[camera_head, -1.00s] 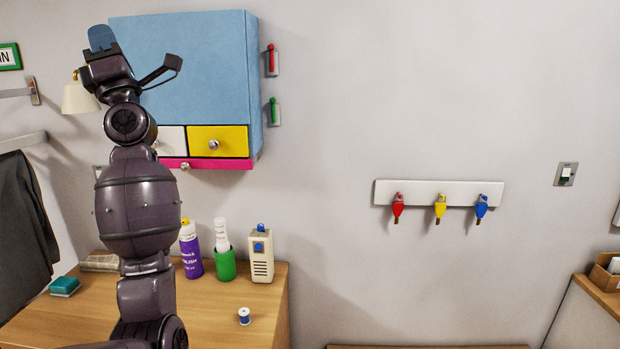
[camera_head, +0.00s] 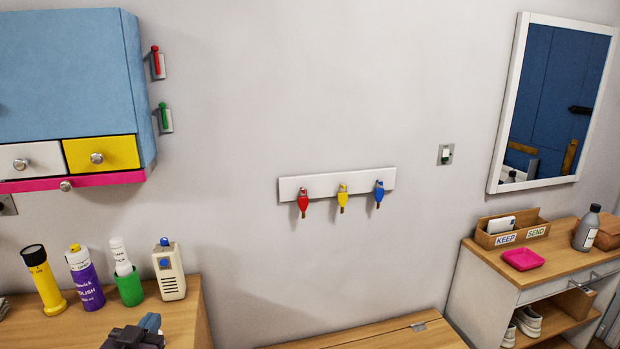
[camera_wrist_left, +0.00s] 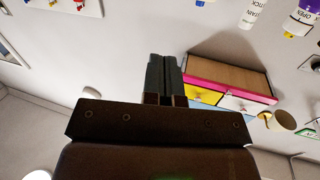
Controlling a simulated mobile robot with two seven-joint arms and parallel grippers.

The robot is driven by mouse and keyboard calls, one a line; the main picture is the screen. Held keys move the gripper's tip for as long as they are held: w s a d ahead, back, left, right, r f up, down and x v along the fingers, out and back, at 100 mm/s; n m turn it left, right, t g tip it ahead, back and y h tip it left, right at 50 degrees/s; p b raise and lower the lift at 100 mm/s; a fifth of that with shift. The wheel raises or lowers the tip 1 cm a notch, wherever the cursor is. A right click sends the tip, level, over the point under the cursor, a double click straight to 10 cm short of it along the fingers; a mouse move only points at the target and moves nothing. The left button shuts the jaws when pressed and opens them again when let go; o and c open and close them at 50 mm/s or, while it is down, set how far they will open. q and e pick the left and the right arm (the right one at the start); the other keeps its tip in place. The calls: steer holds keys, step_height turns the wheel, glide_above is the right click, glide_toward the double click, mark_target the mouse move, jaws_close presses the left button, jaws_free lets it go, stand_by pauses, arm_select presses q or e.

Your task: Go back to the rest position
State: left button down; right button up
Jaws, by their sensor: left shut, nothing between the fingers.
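My left gripper (camera_head: 146,326) shows at the bottom edge of the head view, in front of the wooden worktop (camera_head: 185,325). In the left wrist view its two fingers (camera_wrist_left: 165,78) are together with nothing between them. The rest of the left arm is out of the head view. My right gripper is in neither view.
A yellow torch (camera_head: 44,281), purple spray can (camera_head: 84,279), green cup (camera_head: 130,288) and cream device (camera_head: 169,271) stand behind the gripper. A blue cabinet (camera_head: 70,75) hangs above. Key hooks (camera_head: 335,184) and a mirror (camera_head: 550,100) are rightward.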

arm_select(q)
steer(key=s+d+f+g, duration=0.1)
steer(key=s+f+g, duration=0.2)
steer(key=s+f, duration=0.7)
steer(key=s+d+f+g, duration=0.2)
steer(key=s+f+g, duration=0.1)
steer(key=s+f, duration=0.8)
steer(key=shift+s+d+y, duration=0.25)
steer(key=shift+s+y, duration=0.05)
steer(key=shift+s, duration=0.6)
